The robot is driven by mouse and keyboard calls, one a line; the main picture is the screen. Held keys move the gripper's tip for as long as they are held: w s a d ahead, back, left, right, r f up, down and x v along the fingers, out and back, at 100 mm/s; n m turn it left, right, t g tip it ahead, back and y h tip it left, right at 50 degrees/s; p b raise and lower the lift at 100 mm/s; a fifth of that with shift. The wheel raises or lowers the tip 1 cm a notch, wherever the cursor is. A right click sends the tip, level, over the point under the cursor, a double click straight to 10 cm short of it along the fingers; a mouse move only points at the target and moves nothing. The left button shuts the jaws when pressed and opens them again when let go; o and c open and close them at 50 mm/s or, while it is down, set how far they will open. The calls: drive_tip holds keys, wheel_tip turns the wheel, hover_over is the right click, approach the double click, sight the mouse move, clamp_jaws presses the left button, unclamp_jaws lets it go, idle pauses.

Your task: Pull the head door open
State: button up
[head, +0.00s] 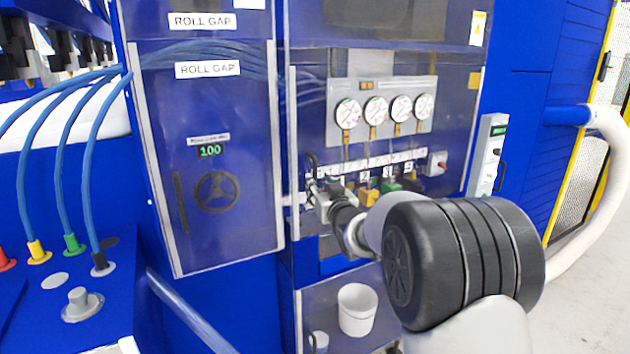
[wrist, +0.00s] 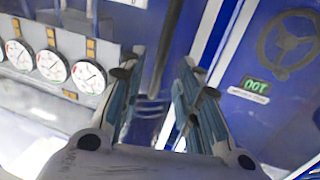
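The gauge cabinet has a see-through door (head: 308,105) with a pale strip down its left edge. I take this for the head door; it appears closed. A dark vertical bar handle (wrist: 163,50) shows in the wrist view, which is upside down. My gripper (wrist: 158,68) is open, with one finger on each side of the bar in that view. Gaps show between bar and fingers; whether the bar reaches in between them in depth I cannot tell. In the head view my gripper (head: 318,190) is at the cabinet's lower left, and my wrist hides part of it.
Left of the cabinet is the roll gap door (head: 215,120), with a handwheel (head: 215,192) and a green display. Gauges (head: 375,110) sit behind the see-through door. A white bucket (head: 357,310) stands below. A control box (head: 487,155) is at the right.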

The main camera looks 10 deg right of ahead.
sight(316, 179)
drive_tip(key=w, duration=0.5)
drive_tip(key=shift+a, duration=0.3)
drive_tip(key=shift+c, duration=0.2)
clamp_jaws()
idle(0.4)
